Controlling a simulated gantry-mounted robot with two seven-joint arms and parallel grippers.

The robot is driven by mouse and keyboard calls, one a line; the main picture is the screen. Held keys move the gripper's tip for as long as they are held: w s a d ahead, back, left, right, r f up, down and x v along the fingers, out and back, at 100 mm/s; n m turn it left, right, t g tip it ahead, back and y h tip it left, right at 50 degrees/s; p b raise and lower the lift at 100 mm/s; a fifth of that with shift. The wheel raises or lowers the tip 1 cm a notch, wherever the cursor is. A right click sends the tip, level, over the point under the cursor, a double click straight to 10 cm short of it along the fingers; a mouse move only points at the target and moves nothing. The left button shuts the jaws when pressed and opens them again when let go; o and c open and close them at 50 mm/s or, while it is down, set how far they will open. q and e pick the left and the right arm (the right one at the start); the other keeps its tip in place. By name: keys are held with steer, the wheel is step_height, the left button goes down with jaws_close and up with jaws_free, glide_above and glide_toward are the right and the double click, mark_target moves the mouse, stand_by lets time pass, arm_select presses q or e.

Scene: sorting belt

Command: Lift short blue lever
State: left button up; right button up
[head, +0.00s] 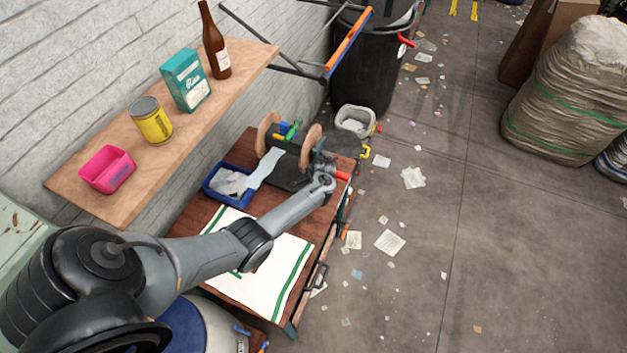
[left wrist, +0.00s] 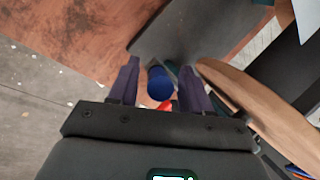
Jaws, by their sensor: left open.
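In the left wrist view, a round blue knob (left wrist: 160,83), which looks like the end of the short blue lever, shows between the two fingers of my left gripper (left wrist: 160,70). The fingers are open on either side of it; I cannot tell whether they touch it. A small red part (left wrist: 166,105) shows just below the knob. In the head view my left gripper (head: 322,170) is beside the dark device (head: 286,172) on the wooden table, near its right edge. The blue lever is not clearly visible there; my arm hides part of the device. My right gripper is not in view.
Wooden discs (head: 311,142) stand on the device, close to my gripper. A blue tray (head: 214,190) and a green-striped cloth (head: 290,276) lie on the table (head: 195,212). A wooden shelf (head: 165,150) hangs above to the left.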

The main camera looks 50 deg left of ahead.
arm_select(q)
steer(key=p+v, duration=0.2)
steer(key=v, duration=0.8)
steer(key=shift+r, duration=0.2)
